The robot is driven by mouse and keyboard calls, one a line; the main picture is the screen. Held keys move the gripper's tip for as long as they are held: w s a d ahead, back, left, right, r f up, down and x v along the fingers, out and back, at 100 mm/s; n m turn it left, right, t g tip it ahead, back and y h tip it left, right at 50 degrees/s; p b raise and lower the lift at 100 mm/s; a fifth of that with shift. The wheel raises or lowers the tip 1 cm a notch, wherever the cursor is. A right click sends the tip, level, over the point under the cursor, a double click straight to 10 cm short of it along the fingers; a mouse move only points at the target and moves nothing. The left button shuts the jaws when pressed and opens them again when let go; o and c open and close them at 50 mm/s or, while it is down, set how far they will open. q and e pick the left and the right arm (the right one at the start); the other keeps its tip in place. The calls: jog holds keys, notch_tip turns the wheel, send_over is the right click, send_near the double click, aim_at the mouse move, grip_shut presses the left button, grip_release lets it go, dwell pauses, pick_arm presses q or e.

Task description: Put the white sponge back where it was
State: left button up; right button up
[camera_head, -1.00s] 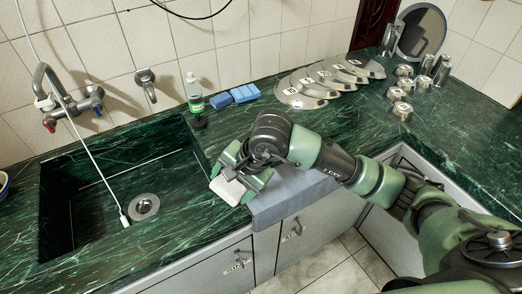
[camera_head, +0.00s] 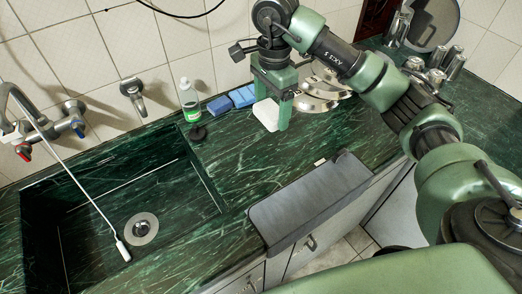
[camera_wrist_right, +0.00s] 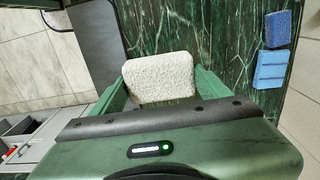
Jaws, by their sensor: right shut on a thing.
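The white sponge (camera_head: 265,115) is between the fingers of my right gripper (camera_head: 277,118), close to the counter's back part. I cannot tell whether it touches the counter. In the right wrist view the white sponge (camera_wrist_right: 160,77) fills the gap between the two green fingers of my right gripper (camera_wrist_right: 160,92), which is shut on it. Blue sponges (camera_head: 219,105) lie against the wall just left of the gripper. They also show at the right in the right wrist view (camera_wrist_right: 271,68). My left gripper is not in view.
A green-labelled bottle (camera_head: 189,98) stands left of the blue sponges. The sink (camera_head: 130,205) is at the left. Metal lids (camera_head: 320,95) are partly hidden behind my right arm. Counter between sink and cloth is clear.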

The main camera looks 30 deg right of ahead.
jog(key=shift+w+f, duration=0.15)
jog(key=shift+f, duration=0.2)
notch_tip(320, 180, down, 7)
jog(key=s+p, duration=0.1)
jog(key=p, duration=0.1)
send_over(270, 165)
notch_tip(270, 165, down, 7)
jog(key=shift+f, duration=0.3)
jog(key=shift+f+p, duration=0.25)
jog(key=shift+p, duration=0.05)
notch_tip(270, 165, down, 3)
jog(key=shift+f+p, duration=0.2)
jog(key=shift+p, duration=0.15)
jog(key=shift+f, duration=0.25)
jog(key=o, duration=1.2)
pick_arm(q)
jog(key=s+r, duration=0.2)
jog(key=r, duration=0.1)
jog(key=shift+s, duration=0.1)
pick_arm(e)
jog(key=shift+r, duration=0.15)
